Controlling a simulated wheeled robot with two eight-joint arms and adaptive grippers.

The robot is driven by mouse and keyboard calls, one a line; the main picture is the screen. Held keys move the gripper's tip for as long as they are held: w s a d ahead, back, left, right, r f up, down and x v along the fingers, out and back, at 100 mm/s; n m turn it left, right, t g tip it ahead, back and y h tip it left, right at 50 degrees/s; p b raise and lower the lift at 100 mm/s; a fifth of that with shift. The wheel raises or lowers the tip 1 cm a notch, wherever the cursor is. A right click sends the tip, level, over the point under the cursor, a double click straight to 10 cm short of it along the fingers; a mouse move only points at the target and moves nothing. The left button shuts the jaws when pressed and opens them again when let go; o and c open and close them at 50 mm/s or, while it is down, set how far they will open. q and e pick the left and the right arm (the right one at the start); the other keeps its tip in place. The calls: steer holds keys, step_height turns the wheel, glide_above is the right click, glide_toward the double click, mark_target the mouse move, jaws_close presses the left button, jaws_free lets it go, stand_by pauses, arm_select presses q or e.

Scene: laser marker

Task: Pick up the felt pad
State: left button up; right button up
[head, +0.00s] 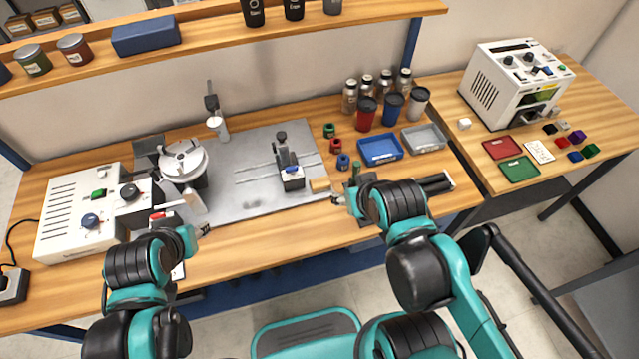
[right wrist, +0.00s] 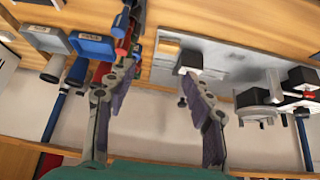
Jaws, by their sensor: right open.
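A small tan block (head: 320,184), which looks like the felt pad though I cannot be sure, lies at the right end of the grey metal plate (head: 255,195). The tan block also shows in the right wrist view (right wrist: 168,48), beyond the fingers and apart from them. My right gripper (head: 339,200) is just to the right of and nearer than the block in the head view. Its fingers (right wrist: 152,95) are spread with nothing between them. My left gripper (head: 204,230) is over the front left of the table; its fingers are too small to judge.
A black clamp-like fixture (head: 291,175) stands on the plate left of the block. Green, red and blue rings (head: 335,146), a blue tray (head: 381,150) and a grey tray (head: 424,138) lie behind my right gripper. A white machine (head: 80,215) stands at the left.

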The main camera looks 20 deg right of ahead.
steer(key=shift+o, duration=0.6)
steer(key=m+g, duration=0.7)
steer(key=m, duration=1)
glide_above(320, 182)
steer(key=f, duration=0.5)
steer(key=d+f, duration=0.1)
steer(key=f, duration=0.2)
steer(key=shift+s+f, duration=0.25)
steer(key=shift+f, duration=0.1)
steer(key=shift+w+a+f+m, duration=0.1)
steer(key=shift+w+f+m, duration=0.15)
steer(key=shift+f, duration=0.45)
step_height(320, 182, down, 2)
steer(key=shift+s+b, duration=0.1)
steer(key=shift+b, duration=0.35)
steer(key=f+b, duration=0.1)
steer(key=f, duration=0.2)
steer(key=f+b, duration=0.1)
steer(key=f, duration=0.1)
steer(key=shift+a+f+b, duration=0.25)
steer(key=shift+a+b, duration=0.05)
steer(key=shift+a, duration=0.1)
steer(key=shift+r, duration=0.1)
